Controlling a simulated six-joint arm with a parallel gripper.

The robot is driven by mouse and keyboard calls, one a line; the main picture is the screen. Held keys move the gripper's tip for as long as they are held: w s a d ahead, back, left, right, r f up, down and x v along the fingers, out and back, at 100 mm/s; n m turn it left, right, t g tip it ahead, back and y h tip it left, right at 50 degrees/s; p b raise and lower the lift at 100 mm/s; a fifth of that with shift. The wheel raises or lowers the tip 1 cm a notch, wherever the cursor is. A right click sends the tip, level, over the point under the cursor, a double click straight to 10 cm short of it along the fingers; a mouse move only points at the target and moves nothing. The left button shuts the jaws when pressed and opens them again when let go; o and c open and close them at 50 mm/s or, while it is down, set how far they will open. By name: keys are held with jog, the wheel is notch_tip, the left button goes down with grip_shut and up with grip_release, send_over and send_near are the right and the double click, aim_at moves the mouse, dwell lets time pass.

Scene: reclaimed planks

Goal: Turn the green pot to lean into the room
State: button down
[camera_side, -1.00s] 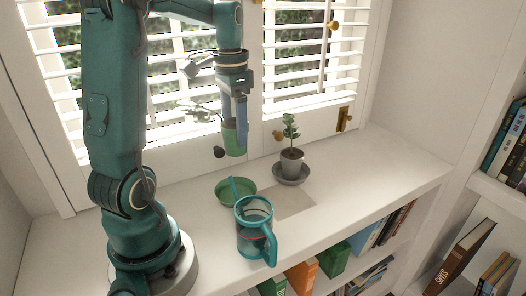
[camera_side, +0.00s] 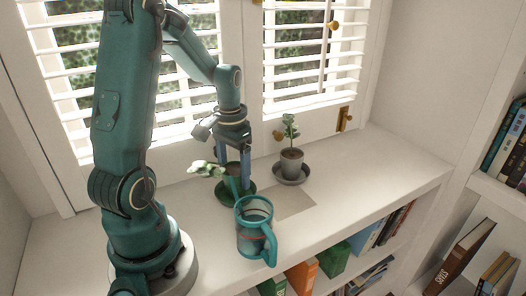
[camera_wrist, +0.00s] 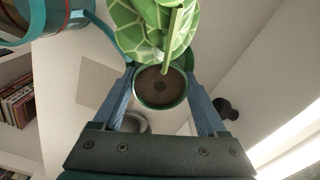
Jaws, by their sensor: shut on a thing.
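The green pot (camera_wrist: 160,104) is held between the two blue fingers of my gripper (camera_wrist: 160,82), with dark soil showing inside it. Its plant (camera_wrist: 150,28) has broad striped leaves leaning toward the top of the wrist view. In the side view my gripper (camera_side: 236,182) points down at the green saucer (camera_side: 222,194) on the sill, and the leaves (camera_side: 205,169) stick out to the left. The fingers partly hide the pot there, and I cannot tell whether it touches the saucer.
A teal mug-shaped jug (camera_side: 254,236) stands just in front of the saucer. A grey pot (camera_side: 291,160) with a small plant stands on a grey saucer (camera_side: 303,178) to the right. Shutters (camera_side: 310,75) rise behind. The sill's right part (camera_side: 375,165) is clear.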

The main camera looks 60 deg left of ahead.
jog(key=shift+f, duration=0.2)
grip_release()
